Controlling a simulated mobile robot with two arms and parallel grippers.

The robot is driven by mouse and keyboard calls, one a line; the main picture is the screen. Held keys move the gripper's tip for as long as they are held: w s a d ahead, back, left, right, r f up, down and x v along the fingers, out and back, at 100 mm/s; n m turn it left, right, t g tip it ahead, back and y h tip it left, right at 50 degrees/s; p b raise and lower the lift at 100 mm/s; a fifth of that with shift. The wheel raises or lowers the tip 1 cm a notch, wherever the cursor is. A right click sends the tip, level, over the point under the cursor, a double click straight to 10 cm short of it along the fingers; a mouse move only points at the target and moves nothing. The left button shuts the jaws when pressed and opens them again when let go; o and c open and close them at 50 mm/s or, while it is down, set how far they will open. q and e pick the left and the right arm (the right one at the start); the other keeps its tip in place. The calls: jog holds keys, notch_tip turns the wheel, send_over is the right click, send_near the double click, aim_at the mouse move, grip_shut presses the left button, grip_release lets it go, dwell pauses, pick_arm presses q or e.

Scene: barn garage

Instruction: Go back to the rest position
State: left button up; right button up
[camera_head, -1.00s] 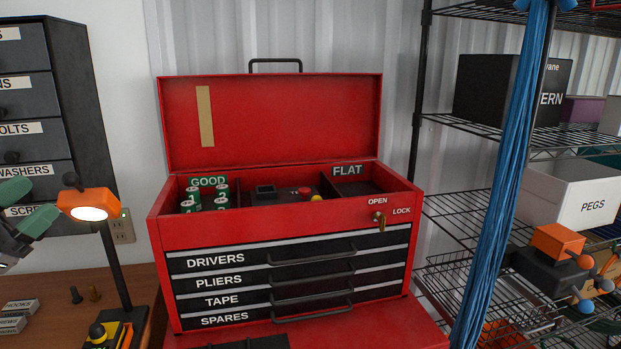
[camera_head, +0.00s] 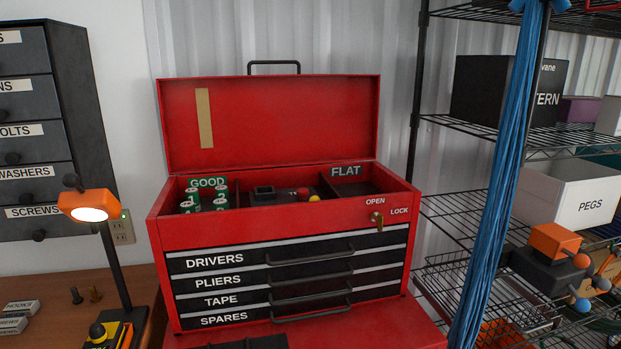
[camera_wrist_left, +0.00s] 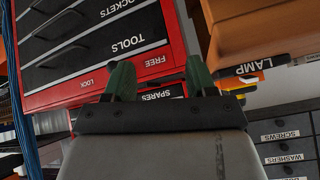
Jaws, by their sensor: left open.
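My left gripper (camera_wrist_left: 160,78) shows in the left wrist view with its two green fingers apart and nothing between them. It is out of the head view. My right gripper is in neither view. The head view shows the red toolbox (camera_head: 185,237) with its lid up and its front drawers shut. Its top tray holds several green-and-white cylinders (camera_head: 191,203) by a GOOD label and a dark device with a red button (camera_head: 303,191). The FLAT compartment (camera_head: 350,188) shows no object.
An orange lamp (camera_head: 88,203) stands on the wooden bench (camera_head: 60,285) at left, before a grey drawer cabinet (camera_head: 80,120). At right are wire shelves (camera_head: 470,123), a blue cable bundle (camera_head: 508,150) and a white PEGS box (camera_head: 575,200). The wrist view is turned over, with red drawers (camera_wrist_left: 165,65) beyond the fingers.

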pick_arm(q)
jog(key=s+d+f+m+g+h, duration=0.1)
jog(key=s+d+f+g+h, duration=0.1)
jog(key=s+d+g, duration=0.5)
jog(key=s+a+f+t+b, duration=0.1)
jog(key=s+f+b, duration=0.15)
jog(key=f, duration=1.45)
jog(key=s+a+f+b, duration=0.1)
jog(key=f+b, duration=0.2)
jog(key=f, duration=1.3)
jog(key=s+a+f+b, duration=0.2)
jog(key=s+f+b, duration=0.1)
jog(key=s+f, duration=1.2)
notch_tip(320, 180, down, 3)
jog(key=shift+s+a+f+m+g+b, duration=0.2)
jog(key=shift+s+m+g+b, duration=0.1)
jog(key=shift+m+g, duration=0.1)
